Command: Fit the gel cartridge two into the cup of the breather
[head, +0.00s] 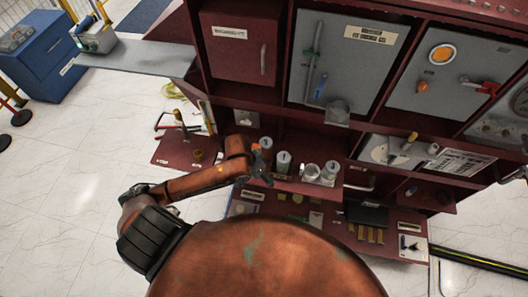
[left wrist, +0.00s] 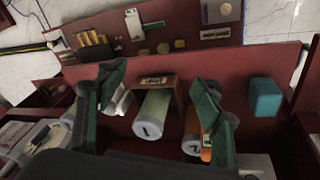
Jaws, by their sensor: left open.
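My left gripper (head: 260,163) reaches in from the left to the shelf row of cylinders. In the left wrist view its two green fingers (left wrist: 160,85) stand apart, with a pale cylinder (left wrist: 153,118) with a white, dark-marked end between and below them. In the head view pale cylinders (head: 283,160) and (head: 329,173) stand on either side of a clear cup-like vessel (head: 310,171). An orange-bodied cylinder (left wrist: 191,135) is partly hidden by the right finger. The breather cannot be identified surely. My right gripper is not in view.
A teal block (left wrist: 265,98) lies on the red shelf. A lower board (head: 290,212) holds several small parts. Cabinet doors (head: 345,58) rise behind the row.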

